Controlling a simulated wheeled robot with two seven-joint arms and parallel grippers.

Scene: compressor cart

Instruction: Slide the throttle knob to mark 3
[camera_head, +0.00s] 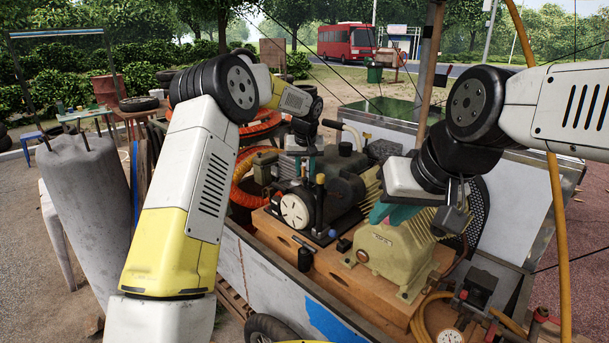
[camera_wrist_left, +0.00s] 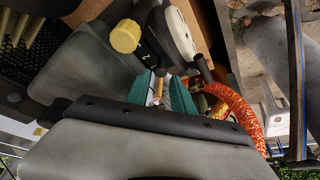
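A yellow round knob (camera_wrist_left: 125,36) shows in the left wrist view, beside a dark plate (camera_wrist_left: 146,58) with a light numeral that looks like 2. It is likely the throttle knob, and in the head view a yellow-topped black post (camera_head: 320,180) looks like it. My left gripper (camera_wrist_left: 163,92) has teal fingers apart, with a small brass-coloured post between them, and the yellow knob lies outside the fingers. In the head view my left gripper (camera_head: 303,152) is over the back of the machine, partly hidden. My right gripper (camera_head: 395,213) has teal fingers above the cream engine; its finger gap is unclear.
The cream engine block (camera_head: 392,250) and dark compressor with a white round cover (camera_head: 295,210) stand on a wooden board (camera_head: 330,262). An orange hose (camera_head: 243,180) curves at the left. A yellow hose (camera_head: 558,220) hangs at the right. A pressure gauge (camera_head: 450,336) is at the front.

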